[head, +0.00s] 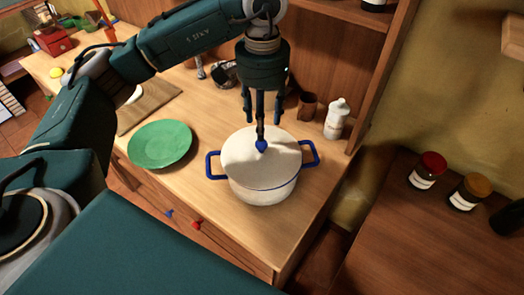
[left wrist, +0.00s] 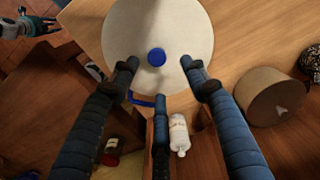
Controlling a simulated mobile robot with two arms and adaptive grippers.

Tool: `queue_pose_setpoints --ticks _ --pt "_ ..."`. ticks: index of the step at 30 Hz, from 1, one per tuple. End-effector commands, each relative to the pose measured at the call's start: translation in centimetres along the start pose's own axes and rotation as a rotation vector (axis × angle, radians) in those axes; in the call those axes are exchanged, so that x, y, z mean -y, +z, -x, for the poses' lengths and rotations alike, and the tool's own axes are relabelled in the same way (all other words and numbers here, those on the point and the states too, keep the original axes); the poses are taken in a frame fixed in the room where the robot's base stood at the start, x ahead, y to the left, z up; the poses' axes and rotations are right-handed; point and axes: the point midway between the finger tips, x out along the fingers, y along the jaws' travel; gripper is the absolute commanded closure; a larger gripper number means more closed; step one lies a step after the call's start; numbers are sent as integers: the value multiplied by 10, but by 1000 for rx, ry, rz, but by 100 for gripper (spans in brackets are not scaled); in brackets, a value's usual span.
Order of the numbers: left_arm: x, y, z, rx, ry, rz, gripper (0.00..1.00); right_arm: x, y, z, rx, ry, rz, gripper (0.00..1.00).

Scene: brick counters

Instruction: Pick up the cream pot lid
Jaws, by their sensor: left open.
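The cream pot lid (head: 240,150) sits on a cream pot (head: 262,190) with blue side handles, on the wooden counter. Its blue knob (head: 261,146) is in the middle of the lid. My left gripper (head: 262,122) points down over the lid, open and empty, with its fingers around and above the knob. In the left wrist view the lid (left wrist: 130,30) and knob (left wrist: 156,57) show ahead of the spread fingers. What seems to be my right gripper (left wrist: 40,26) shows small at the top left of the left wrist view; its jaw state is unclear.
A green plate (head: 160,144) lies left of the pot, near a cutting board (head: 150,103). A brown cup (head: 308,106) and white shaker (head: 337,118) stand behind right, by the wooden shelf (head: 375,70). Jars (head: 427,170) stand on the right counter.

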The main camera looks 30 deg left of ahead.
Motion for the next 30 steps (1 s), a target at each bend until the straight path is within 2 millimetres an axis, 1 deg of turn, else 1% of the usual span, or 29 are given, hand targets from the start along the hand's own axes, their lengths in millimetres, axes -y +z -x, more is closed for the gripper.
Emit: queue_pose_setpoints --ticks 1,5,8,11,12,15,18,24,26,27,29,30 --pt "0 1 -4 3 0 -1 54 0 -1 3 -2 0 0 65" --pt "0 1 -12 2 0 -1 54 0 -1 7 -2 0 0 65" --pt "-1 5 -21 5 0 -1 54 0 -2 17 -2 0 0 65" --pt "-1 8 -36 5 0 -1 54 -1 -4 29 -2 0 0 65" --pt "-1 9 -43 6 1 0 54 -1 -4 31 -2 1 0 65" --pt "-2 8 -56 4 1 0 54 -2 -4 34 -2 1 0 65" --pt "-2 7 -62 0 1 -1 54 -2 -4 34 -2 2 0 65" --pt "-2 6 -63 -1 0 -1 54 -2 -4 33 -1 2 0 65" --pt "-2 6 -63 -1 1 -1 66 -3 -4 33 -1 3 0 65" --pt "-2 6 -63 -1 1 -1 74 -3 -3 33 -1 3 0 65" --pt "-2 6 -63 -1 1 -1 86 -4 -3 33 -1 4 0 65" --pt "-2 6 -63 -1 1 -1 94 -4 -3 33 -1 4 0 65"
